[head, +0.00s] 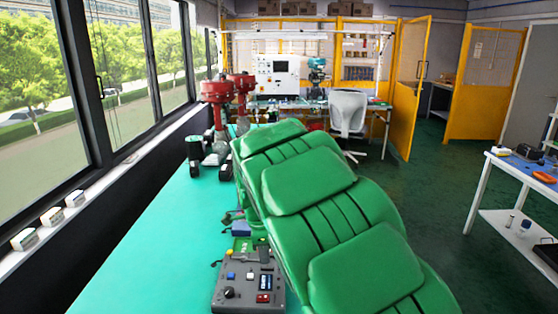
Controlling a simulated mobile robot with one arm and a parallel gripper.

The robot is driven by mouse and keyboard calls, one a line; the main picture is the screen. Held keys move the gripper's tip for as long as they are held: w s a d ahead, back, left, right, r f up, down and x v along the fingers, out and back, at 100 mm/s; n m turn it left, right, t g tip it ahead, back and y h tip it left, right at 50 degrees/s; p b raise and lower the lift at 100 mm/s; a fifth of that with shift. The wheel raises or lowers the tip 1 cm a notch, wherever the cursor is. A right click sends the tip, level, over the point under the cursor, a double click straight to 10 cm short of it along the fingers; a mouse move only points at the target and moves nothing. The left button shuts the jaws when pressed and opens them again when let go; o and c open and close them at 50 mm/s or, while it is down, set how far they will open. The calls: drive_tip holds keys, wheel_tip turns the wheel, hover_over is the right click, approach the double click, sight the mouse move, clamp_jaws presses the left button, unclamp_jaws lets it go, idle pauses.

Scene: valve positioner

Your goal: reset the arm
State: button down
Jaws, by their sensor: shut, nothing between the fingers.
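My arm (330,205) shows in the head view as large green padded links. It runs from the bottom right up to the middle, over the right part of the green bench (150,230). My gripper is not visible in this view. The arm hides part of the bench and whatever lies behind it.
A grey control box (248,288) with knobs and a small display stands on the bench beside my arm. Red-topped valve units (216,100) and dark fittings (194,147) stand farther back. A white table (525,165) is at the right. Green floor (450,215) is clear between.

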drive_tip(key=s+d+r+n, duration=0.4)
drive_tip(key=s+d, duration=0.2)
drive_tip(key=s, duration=0.2)
drive_tip(key=s+d+r+n, duration=0.4)
drive_tip(key=s+d, duration=0.3)
drive_tip(key=s, duration=0.1)
drive_tip(key=s+d+n+g, duration=0.1)
drive_tip(key=s+d+n, duration=0.2)
drive_tip(key=s, duration=0.9)
drive_tip(key=s+d+n+g, duration=0.1)
drive_tip(key=s+d+n, duration=0.3)
drive_tip(key=s, duration=0.8)
drive_tip(key=shift+s+f+n+y, duration=0.2)
drive_tip(key=shift+f+n+y, duration=0.15)
drive_tip(key=shift+n, duration=0.55)
